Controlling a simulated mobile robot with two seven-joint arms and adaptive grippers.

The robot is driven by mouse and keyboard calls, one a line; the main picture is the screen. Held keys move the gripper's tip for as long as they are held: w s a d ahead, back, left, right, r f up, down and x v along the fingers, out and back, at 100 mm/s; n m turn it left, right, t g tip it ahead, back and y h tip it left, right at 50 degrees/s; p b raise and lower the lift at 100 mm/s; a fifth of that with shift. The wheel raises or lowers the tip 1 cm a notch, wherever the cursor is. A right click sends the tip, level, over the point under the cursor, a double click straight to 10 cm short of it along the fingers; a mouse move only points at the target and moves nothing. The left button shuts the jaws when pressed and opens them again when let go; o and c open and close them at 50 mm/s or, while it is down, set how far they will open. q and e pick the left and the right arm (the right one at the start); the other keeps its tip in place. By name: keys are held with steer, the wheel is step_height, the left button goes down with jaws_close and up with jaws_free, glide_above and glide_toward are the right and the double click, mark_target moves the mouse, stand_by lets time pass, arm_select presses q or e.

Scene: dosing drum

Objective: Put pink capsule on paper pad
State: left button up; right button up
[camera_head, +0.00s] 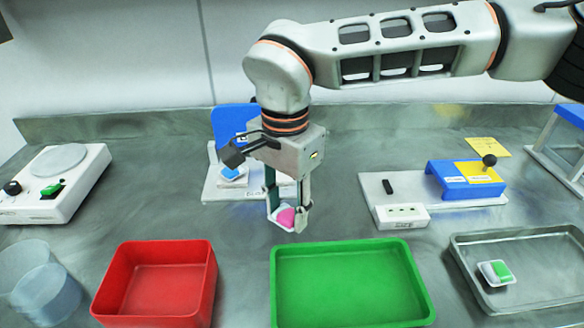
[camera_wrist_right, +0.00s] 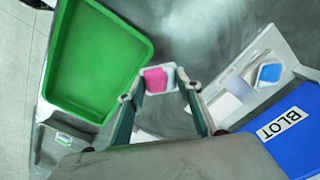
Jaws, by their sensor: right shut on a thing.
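My right gripper (camera_head: 288,216) is shut on the pink capsule (camera_head: 286,217), which is pink with a white rim or shell. It is held above the counter, behind the green tray. In the right wrist view the pink capsule (camera_wrist_right: 156,80) sits between the two fingertips (camera_wrist_right: 160,91). A blue stand labelled BLOT (camera_wrist_right: 288,130) has a pale base; a plain white square (camera_wrist_right: 222,106), which looks like the paper pad, lies there beside a blue-and-white piece (camera_wrist_right: 269,73). In the head view my gripper arm partly hides this station's base (camera_head: 216,190). My left gripper is not in view.
The green tray (camera_head: 350,246) and red tray (camera_head: 122,285) stand in front. A metal tray (camera_head: 540,243) at right holds a green-and-white capsule (camera_head: 496,272). A scale-like device (camera_head: 65,165) and clear cups (camera_head: 48,295) stand left; a blue-and-yellow station (camera_head: 465,180) stands right.

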steer(key=shift+w+a+m, duration=0.3)
steer(key=shift+a, duration=0.25)
steer(key=w+b, duration=0.1)
steer(key=w, duration=0.7)
steer(key=shift+w+a+f, duration=0.1)
steer(key=shift+w+f, duration=0.05)
steer(key=shift+w, duration=0.2)
steer(key=b, duration=0.3)
glide_above(279, 175)
steer(key=shift+w, duration=0.35)
step_height(279, 175, down, 3)
steer(key=shift+f, duration=0.15)
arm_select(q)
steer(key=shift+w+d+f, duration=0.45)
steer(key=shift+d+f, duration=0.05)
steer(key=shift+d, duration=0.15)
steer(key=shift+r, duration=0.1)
